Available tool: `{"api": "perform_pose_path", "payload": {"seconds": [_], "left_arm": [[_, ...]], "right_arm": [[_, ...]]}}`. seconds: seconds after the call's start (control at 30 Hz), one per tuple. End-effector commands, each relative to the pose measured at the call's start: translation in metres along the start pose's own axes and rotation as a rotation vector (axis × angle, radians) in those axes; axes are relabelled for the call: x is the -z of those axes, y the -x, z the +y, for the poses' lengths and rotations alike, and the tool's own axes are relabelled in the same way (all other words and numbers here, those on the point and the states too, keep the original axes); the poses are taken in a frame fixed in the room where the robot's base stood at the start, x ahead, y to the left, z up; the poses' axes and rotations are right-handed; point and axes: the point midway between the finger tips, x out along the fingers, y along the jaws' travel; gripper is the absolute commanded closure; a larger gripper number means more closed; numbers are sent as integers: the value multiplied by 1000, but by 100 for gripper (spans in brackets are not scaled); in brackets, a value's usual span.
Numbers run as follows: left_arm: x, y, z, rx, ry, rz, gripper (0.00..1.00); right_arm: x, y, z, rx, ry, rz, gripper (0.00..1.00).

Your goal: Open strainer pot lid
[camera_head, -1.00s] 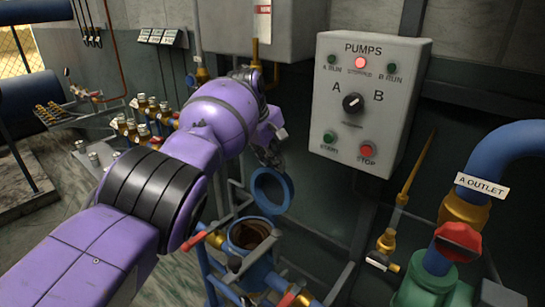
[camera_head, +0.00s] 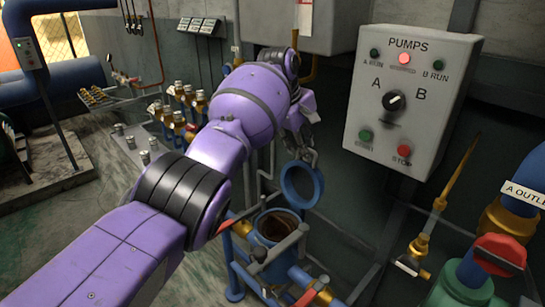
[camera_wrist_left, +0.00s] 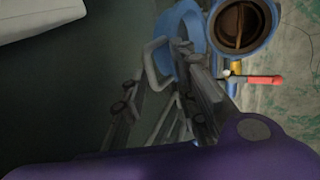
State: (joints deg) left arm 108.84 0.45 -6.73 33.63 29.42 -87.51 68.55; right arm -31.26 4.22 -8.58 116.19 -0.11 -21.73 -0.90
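The strainer pot (camera_head: 277,228) is a blue pot low in the middle of the head view, its brownish inside showing. Its round blue lid (camera_head: 301,184) stands raised at the pot's far right side, clear of the mouth. My left gripper (camera_head: 304,150) is just above and behind the lid. In the wrist view, the left gripper's fingers (camera_wrist_left: 158,100) are spread apart, with a grey bent handle (camera_wrist_left: 150,58) between them beside the blue lid (camera_wrist_left: 178,28). Contact with the handle cannot be told. The open pot mouth (camera_wrist_left: 240,25) also shows there. My right gripper is out of view.
A grey pump control box (camera_head: 408,97) hangs on the wall to the right. Pipes with a red valve handle (camera_head: 500,252) stand at the lower right. Red-handled valves flank the pot. A rack of brass-topped fittings (camera_head: 182,112) is behind my left arm.

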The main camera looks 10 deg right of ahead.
Motion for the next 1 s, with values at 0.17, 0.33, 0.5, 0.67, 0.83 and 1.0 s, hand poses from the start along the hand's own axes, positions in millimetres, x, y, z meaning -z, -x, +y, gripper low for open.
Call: {"api": "perform_pose_path", "payload": {"seconds": [0.17,0.33,0.5,0.67,0.83,1.0], "left_arm": [[1,16,-13,-2,0,0,73],[1,25,-33,-3,0,0,73],[1,36,-58,-3,1,1,73],[1,47,-82,-3,1,1,73],[1,56,-101,-2,1,1,73],[1,60,-109,-1,0,1,73]], "right_arm": [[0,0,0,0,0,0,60],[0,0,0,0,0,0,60],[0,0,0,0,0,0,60],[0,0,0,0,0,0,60],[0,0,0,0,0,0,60],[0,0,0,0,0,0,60]]}}
